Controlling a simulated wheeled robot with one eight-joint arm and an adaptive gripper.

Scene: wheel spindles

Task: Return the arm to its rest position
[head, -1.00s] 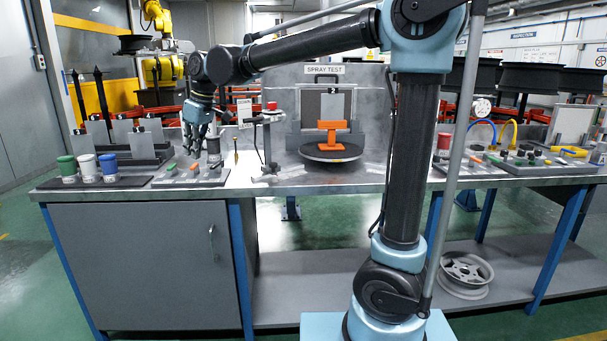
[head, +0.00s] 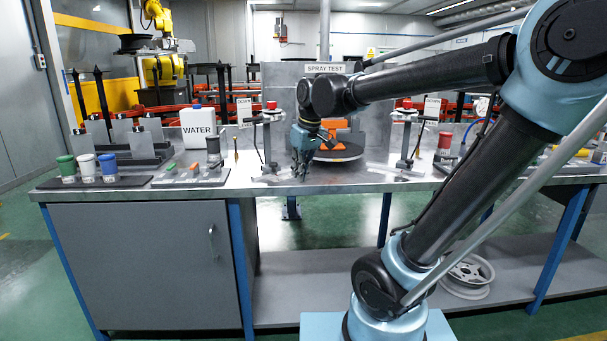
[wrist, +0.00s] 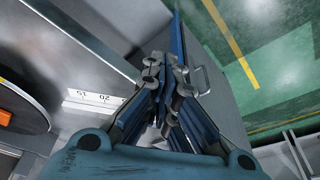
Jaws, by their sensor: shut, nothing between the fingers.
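My gripper (head: 300,168) hangs pointing down over the front part of the metal bench top (head: 262,184), left of the spray test turntable. In the wrist view my gripper (wrist: 168,75) has its blue-grey fingers drawn together at the tips with nothing between them. My arm reaches in from the right of the head view, with its elbow at the upper right. Part of the turntable and the orange block on it is hidden behind my wrist.
The dark turntable (head: 340,152) bears an orange block (head: 352,139). Red-topped stands (head: 268,125) flank it. A white water jug (head: 197,129), several colored cups (head: 109,167) and a small-parts board (head: 190,176) are at the left. A wheel (head: 468,272) lies on the lower shelf.

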